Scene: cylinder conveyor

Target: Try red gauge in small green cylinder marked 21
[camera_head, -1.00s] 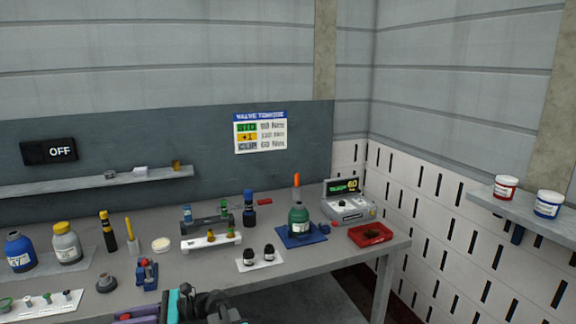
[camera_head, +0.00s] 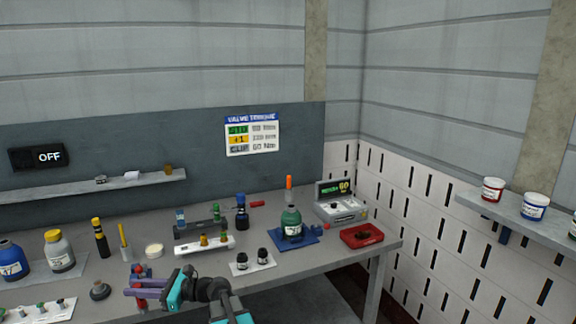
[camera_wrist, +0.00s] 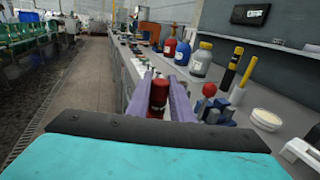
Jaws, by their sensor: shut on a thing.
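My gripper (camera_head: 138,287) has purple fingers and is over the near left part of the bench, pointing left. In the wrist view my gripper (camera_wrist: 163,98) is shut on the red gauge (camera_wrist: 158,97), a dark red cylindrical piece between the fingers. The green cylinder (camera_head: 291,224) stands upright on a blue mat (camera_head: 309,236) at the right of the bench, well apart from my gripper. Its label is too small to read. An orange-tipped piece (camera_head: 289,183) shows at its top; I cannot tell whether it is in it or behind.
A blue stand with a red ball (camera_wrist: 209,90) is close beside my gripper. Blue (camera_head: 12,262) and grey (camera_head: 59,253) bottles stand at left. Two black pieces on a white plate (camera_head: 262,264), a red tray (camera_head: 374,238) and a tester box (camera_head: 341,209) are at right.

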